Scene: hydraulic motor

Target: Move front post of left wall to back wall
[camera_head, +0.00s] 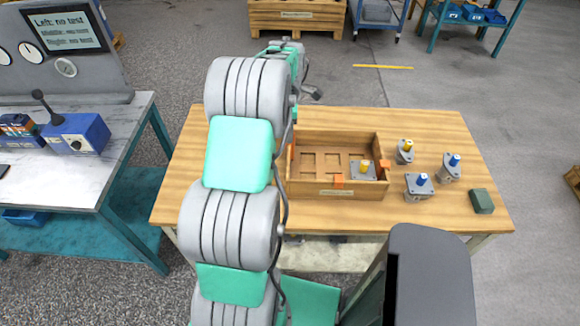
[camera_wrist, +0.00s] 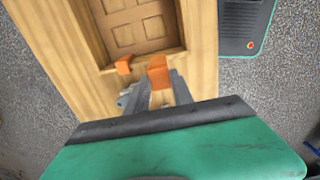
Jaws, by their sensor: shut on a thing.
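The open wooden crate (camera_head: 355,188) stands on the table, with its compartment floor showing. It also shows in the wrist view (camera_wrist: 150,57). My gripper (camera_wrist: 158,85) is shut on an orange post (camera_wrist: 158,72) beside a crate wall. I cannot tell whether this post is clear of the wall. Another orange post (camera_wrist: 123,65) is at the same wall, left of the held one. In the head view, orange shows at the left wall (camera_head: 291,152), and orange posts are on the front wall (camera_head: 338,181) and right wall (camera_head: 385,165). My arm hides the gripper there.
The table (camera_head: 430,125) is clear behind the crate.

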